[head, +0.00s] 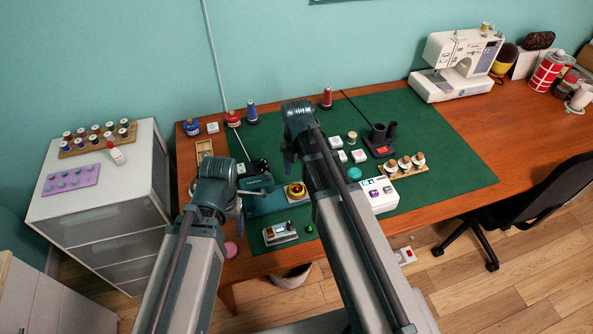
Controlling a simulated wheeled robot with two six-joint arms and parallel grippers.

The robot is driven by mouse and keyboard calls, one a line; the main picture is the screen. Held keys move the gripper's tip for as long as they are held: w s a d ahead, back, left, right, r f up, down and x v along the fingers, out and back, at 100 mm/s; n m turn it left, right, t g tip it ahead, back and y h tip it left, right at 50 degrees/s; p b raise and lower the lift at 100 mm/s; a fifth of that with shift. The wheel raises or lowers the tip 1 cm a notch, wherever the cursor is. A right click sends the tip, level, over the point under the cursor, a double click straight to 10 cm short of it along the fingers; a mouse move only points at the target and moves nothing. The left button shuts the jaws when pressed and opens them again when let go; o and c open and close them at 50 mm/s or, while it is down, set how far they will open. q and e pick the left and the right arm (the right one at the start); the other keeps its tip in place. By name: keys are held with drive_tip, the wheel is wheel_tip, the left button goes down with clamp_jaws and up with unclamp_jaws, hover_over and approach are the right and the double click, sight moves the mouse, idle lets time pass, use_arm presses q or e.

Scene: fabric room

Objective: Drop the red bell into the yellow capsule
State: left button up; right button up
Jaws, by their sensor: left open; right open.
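A small red rounded thing (232,118), perhaps the red bell, stands near the back left of the desk; it is too small to be sure. My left gripper (240,207) is open over the left part of the desk, left of the yellow piece. My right gripper (290,158) is open and points down, above and behind the yellow piece. I see nothing held in either gripper.
A similar blue thing (192,128) stands left of the red one. Thread spools (327,97), small white boxes, a dark holder (380,140) and a white box (379,195) stand on the mat (440,165). A sewing machine (458,70) stands at the back right.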

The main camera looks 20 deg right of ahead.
wheel_tip(320, 180, up, 9)
drive_tip(key=p, duration=0.8)
drive_tip(key=s+a+m, duration=0.5)
drive_tip(key=s+m, duration=0.2)
drive_tip(key=m, duration=0.4)
drive_tip(key=s+a+m+h, duration=0.1)
drive_tip(key=s+a+m, duration=0.4)
drive_tip(key=m, duration=0.7)
drive_tip(key=shift+s+a+m, duration=0.25)
drive_tip(key=shift+s+m, duration=0.05)
drive_tip(key=shift+s, duration=0.85)
drive_tip(key=shift+d+r, duration=0.1)
